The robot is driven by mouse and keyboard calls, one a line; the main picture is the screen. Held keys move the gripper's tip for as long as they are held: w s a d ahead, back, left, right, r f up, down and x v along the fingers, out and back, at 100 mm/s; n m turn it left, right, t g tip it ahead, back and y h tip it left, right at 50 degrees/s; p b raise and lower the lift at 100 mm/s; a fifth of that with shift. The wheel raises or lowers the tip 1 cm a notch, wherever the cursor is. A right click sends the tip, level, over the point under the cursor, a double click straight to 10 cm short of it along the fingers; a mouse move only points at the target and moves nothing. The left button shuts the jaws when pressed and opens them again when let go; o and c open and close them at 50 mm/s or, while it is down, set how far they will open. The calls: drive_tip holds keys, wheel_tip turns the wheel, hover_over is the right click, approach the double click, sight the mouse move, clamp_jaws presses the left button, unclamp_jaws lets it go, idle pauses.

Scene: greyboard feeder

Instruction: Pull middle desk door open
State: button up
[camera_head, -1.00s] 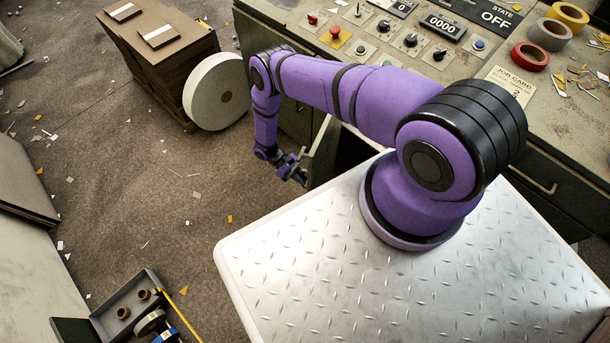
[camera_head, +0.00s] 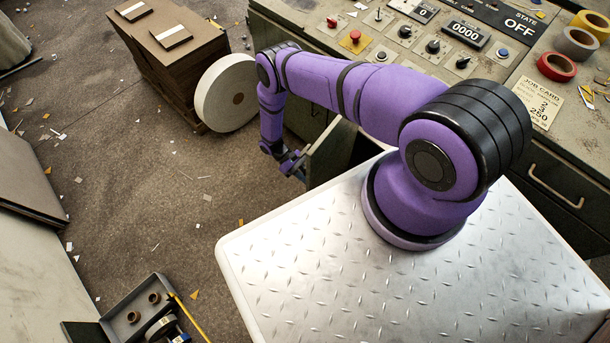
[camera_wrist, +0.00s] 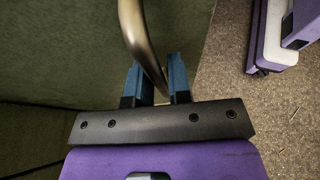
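The middle desk door (camera_head: 331,152) is a grey-green panel that stands swung out from the desk front, with a dark opening behind it. My gripper (camera_head: 292,164) is low on the door's outer side, at its free edge. In the wrist view the door's face (camera_wrist: 60,45) fills the left and top. A curved metal handle (camera_wrist: 139,35) runs down between the two blue fingertips of my gripper (camera_wrist: 157,80). The fingers are shut on the handle with little gap. The handle's lower end is hidden behind the gripper.
The grey desk (camera_head: 480,85) with buttons and tape rolls stands at the back right. A stack of brown board (camera_head: 165,65) and a white roll (camera_head: 226,94) stand behind my arm. An open toolbox (camera_head: 135,318) lies at the lower left. The floor left of my gripper is mostly clear apart from scraps.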

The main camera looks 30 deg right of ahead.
drive_tip(key=shift+o, duration=1.2)
drive_tip(key=v, duration=1)
drive_tip(key=shift+w+a+r, duration=0.15)
drive_tip(key=shift+w+r, duration=0.05)
drive_tip(key=shift+w, duration=0.15)
